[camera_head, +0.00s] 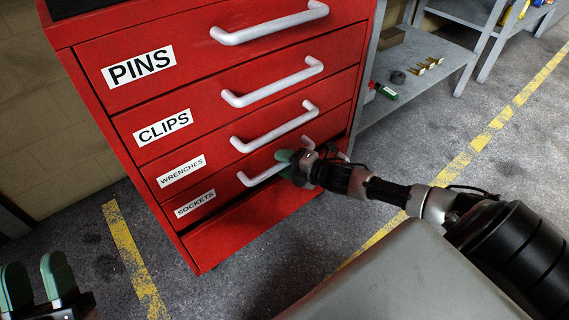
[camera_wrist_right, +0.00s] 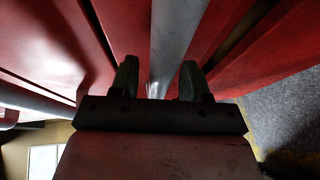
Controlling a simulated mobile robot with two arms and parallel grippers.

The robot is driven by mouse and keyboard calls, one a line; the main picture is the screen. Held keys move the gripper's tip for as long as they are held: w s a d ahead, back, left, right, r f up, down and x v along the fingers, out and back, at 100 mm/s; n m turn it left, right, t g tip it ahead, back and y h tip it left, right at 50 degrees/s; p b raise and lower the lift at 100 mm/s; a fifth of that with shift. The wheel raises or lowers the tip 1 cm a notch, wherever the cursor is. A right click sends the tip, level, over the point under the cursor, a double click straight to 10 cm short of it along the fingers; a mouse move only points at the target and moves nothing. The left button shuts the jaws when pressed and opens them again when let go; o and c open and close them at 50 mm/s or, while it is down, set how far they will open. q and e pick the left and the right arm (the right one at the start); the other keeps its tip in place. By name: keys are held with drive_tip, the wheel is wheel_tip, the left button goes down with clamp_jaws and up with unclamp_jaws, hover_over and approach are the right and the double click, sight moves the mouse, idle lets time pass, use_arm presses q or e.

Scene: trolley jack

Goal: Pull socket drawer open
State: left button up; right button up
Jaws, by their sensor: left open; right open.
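The socket drawer (camera_head: 215,211) is the lowest labelled drawer of the red cabinet, marked SOCKETS. It looks shut or nearly so. Its grey bar handle (camera_head: 257,178) runs along its front. My right gripper (camera_head: 284,158) is at the right part of this handle and hides some of it. In the right wrist view the handle bar (camera_wrist_right: 176,45) runs between the two open fingers (camera_wrist_right: 158,82); I cannot tell whether they touch it. My left gripper (camera_head: 35,284) is open and empty at the lower left, away from the cabinet.
Above are the drawers marked WRENCHES (camera_head: 182,170), CLIPS (camera_head: 164,127) and PINS (camera_head: 139,66), each with a similar handle. A grey shelf (camera_head: 432,62) with small items stands at the right. A grey surface (camera_head: 410,280) fills the lower right. Floor is clear before the cabinet.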

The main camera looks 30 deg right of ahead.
drive_tip(key=shift+c, duration=0.3)
clamp_jaws()
drive_tip(key=shift+s, duration=0.1)
